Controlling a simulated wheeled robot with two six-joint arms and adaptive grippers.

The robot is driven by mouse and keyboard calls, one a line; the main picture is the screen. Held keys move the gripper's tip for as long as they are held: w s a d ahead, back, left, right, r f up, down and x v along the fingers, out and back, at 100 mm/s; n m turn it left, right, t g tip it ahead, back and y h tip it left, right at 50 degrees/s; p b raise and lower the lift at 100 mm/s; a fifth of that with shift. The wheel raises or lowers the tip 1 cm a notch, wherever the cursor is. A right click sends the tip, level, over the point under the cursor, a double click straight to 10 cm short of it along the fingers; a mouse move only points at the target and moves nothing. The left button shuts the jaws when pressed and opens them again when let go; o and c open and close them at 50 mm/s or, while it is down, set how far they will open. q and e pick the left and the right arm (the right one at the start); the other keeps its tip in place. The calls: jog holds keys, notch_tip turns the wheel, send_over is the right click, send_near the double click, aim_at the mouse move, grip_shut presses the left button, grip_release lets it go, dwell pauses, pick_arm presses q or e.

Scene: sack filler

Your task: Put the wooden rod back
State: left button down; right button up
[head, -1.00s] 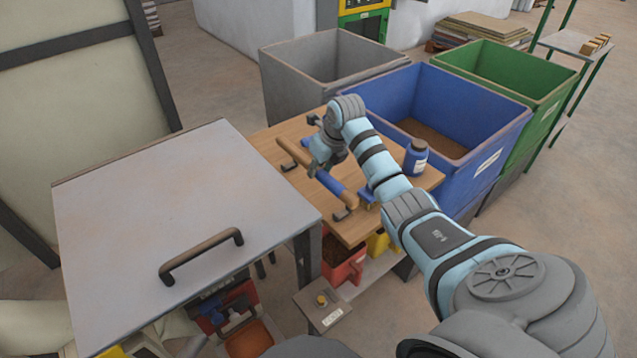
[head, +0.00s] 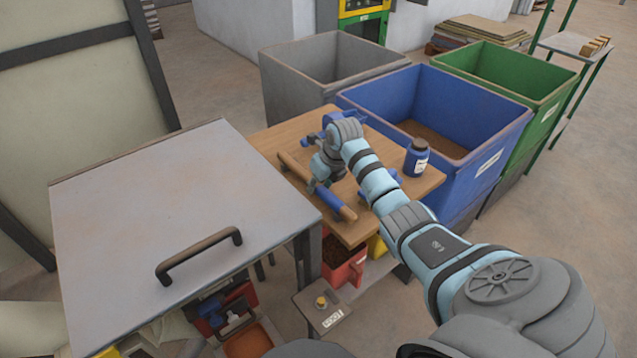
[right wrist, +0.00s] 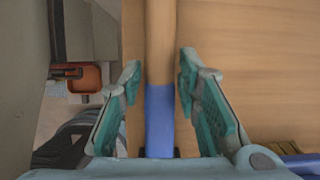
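The wooden rod (head: 294,167), with a blue band round its middle, lies along the left edge of the wooden table top (head: 415,188). My right gripper (head: 318,182) is down at the rod. In the right wrist view the rod (right wrist: 160,45) passes between the open fingers (right wrist: 160,75), with a gap on both sides. The blue band is nearest the palm. My left gripper is not in view.
A blue jar (head: 416,158) stands on the table's right part. Blue fittings (head: 338,119) are on the table. Grey (head: 290,92), blue (head: 500,150) and green (head: 545,105) bins stand behind. A grey lid (head: 150,210) with a handle is at left.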

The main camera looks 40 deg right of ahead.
jog(key=shift+o, duration=0.5)
jog(key=shift+r, duration=0.1)
jog(key=shift+r+p, duration=0.3)
jog(key=shift+r, duration=0.05)
jog(key=p+v, duration=0.2)
jog(key=v, duration=1)
jog(key=shift+r, duration=0.2)
jog(key=shift+s+f, duration=0.1)
